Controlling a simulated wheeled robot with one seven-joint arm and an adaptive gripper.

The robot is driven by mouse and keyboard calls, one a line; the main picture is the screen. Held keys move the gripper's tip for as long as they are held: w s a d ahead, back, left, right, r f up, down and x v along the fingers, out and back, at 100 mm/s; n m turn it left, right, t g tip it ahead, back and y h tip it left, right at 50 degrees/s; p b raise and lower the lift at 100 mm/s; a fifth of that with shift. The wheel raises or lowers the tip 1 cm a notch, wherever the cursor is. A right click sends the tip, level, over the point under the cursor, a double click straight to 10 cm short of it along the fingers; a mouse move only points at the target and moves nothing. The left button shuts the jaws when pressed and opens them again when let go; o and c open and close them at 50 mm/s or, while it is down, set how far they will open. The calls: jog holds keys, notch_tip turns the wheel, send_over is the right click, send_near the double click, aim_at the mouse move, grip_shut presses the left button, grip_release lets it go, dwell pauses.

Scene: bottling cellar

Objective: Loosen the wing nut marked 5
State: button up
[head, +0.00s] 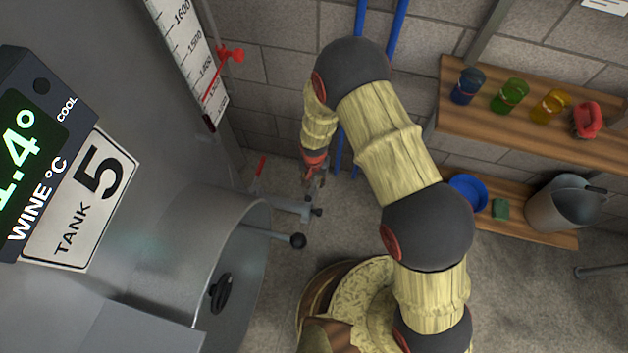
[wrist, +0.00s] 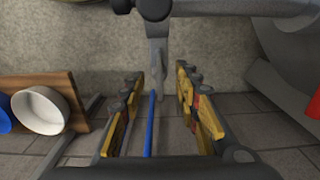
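A black wing-shaped nut (head: 221,292) sits on the curved metal fitting at the front of the tank in the head view. I can read no number on it. The tank carries a white plate (head: 80,200) reading "TANK 5". My gripper (head: 316,190) hangs beside the tank, near the end of a metal pipe fitting and well apart from the nut. In the wrist view my gripper (wrist: 160,82) is open, its two fingers spread. A narrow grey part (wrist: 157,55) shows between or beyond the fingers; I cannot tell whether they touch it. The nut is not recognisable in that view.
A rod with a black ball end (head: 297,241) sticks out from the tank. A red lever (head: 260,167) stands near the pipe fitting. Blue pipes (head: 397,25) run along the wall. At right are wooden shelves (head: 480,125) with coloured cups, a blue bowl (head: 468,193) and a bucket (head: 562,205).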

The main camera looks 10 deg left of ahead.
jog(key=shift+c, duration=1.2)
grip_shut()
jog(key=shift+n, duration=0.3)
jog(key=n+p, duration=0.2)
jog(key=n, duration=0.4)
jog(key=shift+a, duration=0.1)
jog(key=n+p, duration=0.1)
jog(key=n, duration=0.4)
jog(key=shift+s+n, duration=0.15)
jog(key=shift+n, duration=0.15)
jog(key=n, duration=0.5)
jog(key=shift+a+n+p, duration=0.1)
jog(key=shift+n+p, duration=0.2)
jog(key=shift+p, duration=0.05)
